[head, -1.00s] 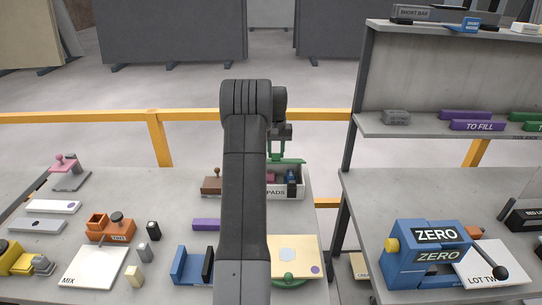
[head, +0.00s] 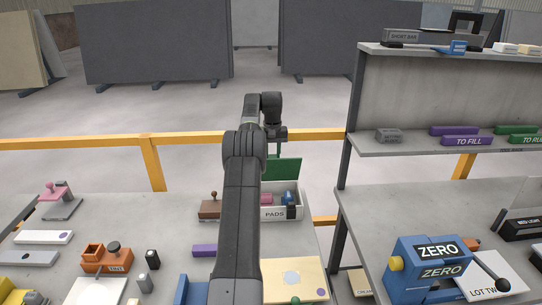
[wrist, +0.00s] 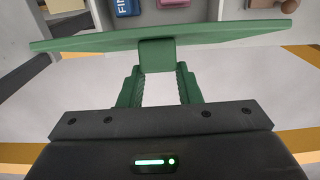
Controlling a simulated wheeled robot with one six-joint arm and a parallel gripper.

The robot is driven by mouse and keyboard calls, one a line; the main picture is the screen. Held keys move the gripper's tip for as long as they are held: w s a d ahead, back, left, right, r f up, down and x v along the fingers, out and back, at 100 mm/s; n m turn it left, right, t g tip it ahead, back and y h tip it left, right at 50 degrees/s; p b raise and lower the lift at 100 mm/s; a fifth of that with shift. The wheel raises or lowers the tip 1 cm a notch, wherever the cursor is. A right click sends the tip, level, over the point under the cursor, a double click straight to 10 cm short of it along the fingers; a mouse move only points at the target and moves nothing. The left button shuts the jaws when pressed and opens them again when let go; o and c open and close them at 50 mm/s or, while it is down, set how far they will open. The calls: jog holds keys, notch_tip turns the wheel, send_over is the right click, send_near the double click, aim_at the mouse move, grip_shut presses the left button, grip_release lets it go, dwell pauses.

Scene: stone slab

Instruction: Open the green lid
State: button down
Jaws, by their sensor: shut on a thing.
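The green lid (head: 285,171) stands up steeply at the back of the white PADS box (head: 273,214), which is open. In the wrist view the lid (wrist: 240,35) shows nearly edge-on as a wide green strip. My gripper (wrist: 157,78) has its green fingers shut on the tab in the middle of the lid's edge. In the head view my gripper (head: 277,148) is behind and above the box, partly hidden by my arm and the lid.
Pink and blue items (head: 288,197) lie in the box. A brown-handled stamp (head: 211,206) stands left of it. A shelf unit (head: 352,130) rises on the right. A yellow rail (head: 190,140) runs behind the table.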

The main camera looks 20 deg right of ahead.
jog(key=shift+w+f, duration=0.2)
jog(key=shift+f, duration=0.1)
